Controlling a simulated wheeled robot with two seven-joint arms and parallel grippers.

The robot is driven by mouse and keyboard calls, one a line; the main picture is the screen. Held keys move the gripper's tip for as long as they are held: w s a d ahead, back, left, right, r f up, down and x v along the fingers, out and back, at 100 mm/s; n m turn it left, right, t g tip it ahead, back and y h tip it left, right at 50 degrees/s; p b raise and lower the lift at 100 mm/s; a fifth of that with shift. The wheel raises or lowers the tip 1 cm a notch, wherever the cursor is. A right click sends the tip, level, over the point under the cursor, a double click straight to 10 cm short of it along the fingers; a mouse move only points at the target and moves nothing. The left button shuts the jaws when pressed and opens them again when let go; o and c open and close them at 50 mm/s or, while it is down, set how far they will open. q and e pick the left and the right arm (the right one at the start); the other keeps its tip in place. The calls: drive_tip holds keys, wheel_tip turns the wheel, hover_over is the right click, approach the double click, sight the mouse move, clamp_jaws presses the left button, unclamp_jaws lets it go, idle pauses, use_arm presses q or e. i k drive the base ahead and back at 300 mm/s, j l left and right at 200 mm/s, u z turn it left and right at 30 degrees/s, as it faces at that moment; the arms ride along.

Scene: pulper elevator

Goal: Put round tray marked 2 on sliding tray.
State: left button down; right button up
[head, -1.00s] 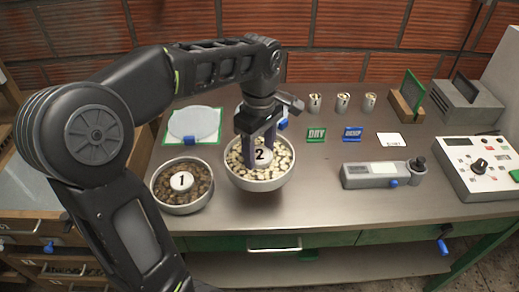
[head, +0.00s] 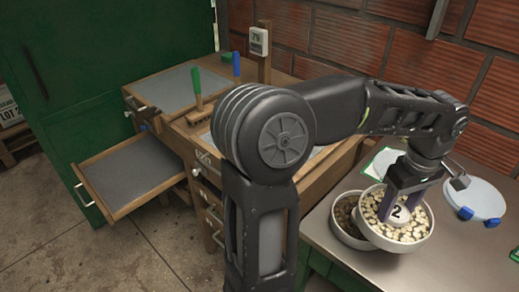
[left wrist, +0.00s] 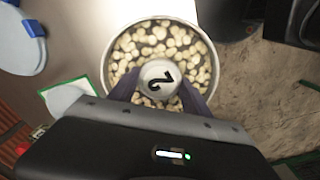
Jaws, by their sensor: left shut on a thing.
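The round tray marked 2 (head: 398,242) is a white bowl of pale beans with a numbered knob in its middle. My left gripper (head: 398,205) is shut on that knob and holds the tray, which looks level. In the left wrist view the tray (left wrist: 108,72) fills the upper middle, with the fingers (left wrist: 160,88) on both sides of the knob. The sliding tray (head: 130,175), a grey-topped wooden board with a metal handle, is pulled out at the left, well away from the gripper. My right gripper is not in view.
A bowl of brown beans (head: 345,222) is partly hidden behind the held tray. A pale round plate with blue tabs (head: 475,198) lies on the steel counter (head: 455,265). A green cabinet (head: 110,70) stands behind the sliding tray. Green- and blue-handled tools (head: 197,85) stand on the wooden bench.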

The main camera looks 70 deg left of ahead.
sight(122, 177)
drive_tip(key=k+j+u, duration=0.15)
drive_tip(key=j, duration=0.2)
drive_tip(key=k+j+u, duration=0.1)
drive_tip(key=j, duration=0.3)
drive_tip(key=k+j+u, duration=0.15)
drive_tip(key=j, duration=0.25)
drive_tip(key=k+j+u, duration=0.1)
drive_tip(key=j, duration=0.35)
drive_tip(key=k+j+u, duration=0.15)
drive_tip(key=j, duration=0.25)
drive_tip(key=k+j+u, duration=0.15)
drive_tip(key=j, duration=0.3)
drive_tip(key=k+j, duration=0.1)
drive_tip(key=j, duration=0.75)
drive_tip(key=k+j, duration=0.15)
drive_tip(key=j, duration=0.25)
